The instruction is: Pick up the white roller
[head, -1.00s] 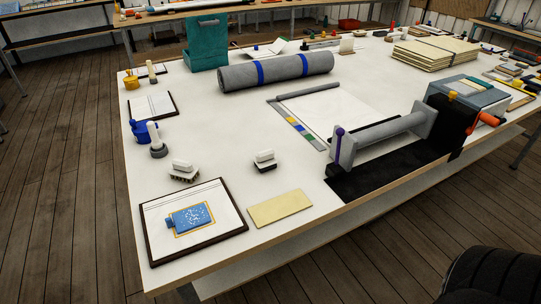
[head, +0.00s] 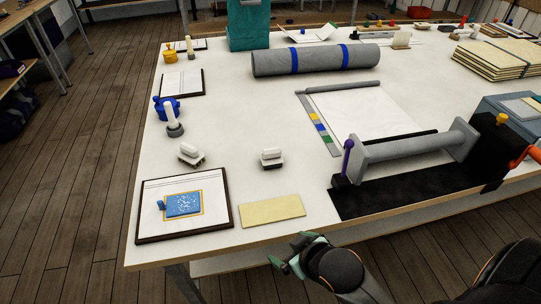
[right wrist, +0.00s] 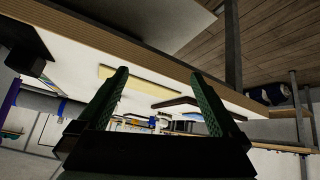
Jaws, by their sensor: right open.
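A white upright cylinder on a dark round base (head: 170,112) stands on the table's left side, beside a blue pot (head: 162,103); a similar white cylinder (head: 189,45) stands farther back by a yellow pot. I cannot tell for certain which is the white roller. Two white-topped blocks, one with bristles (head: 190,154) and one with a dark base (head: 271,156), sit nearer. My right gripper (head: 291,254) is open and empty, just off the table's front edge, well apart from these; its green fingers also show in the right wrist view (right wrist: 160,92). My left gripper is out of view.
A yellow sheet (head: 272,210) lies by the front edge, between a dark-framed board with a blue card (head: 218,214) and a black press with a grey roller (head: 415,146). A grey roll with blue bands (head: 318,60) lies behind.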

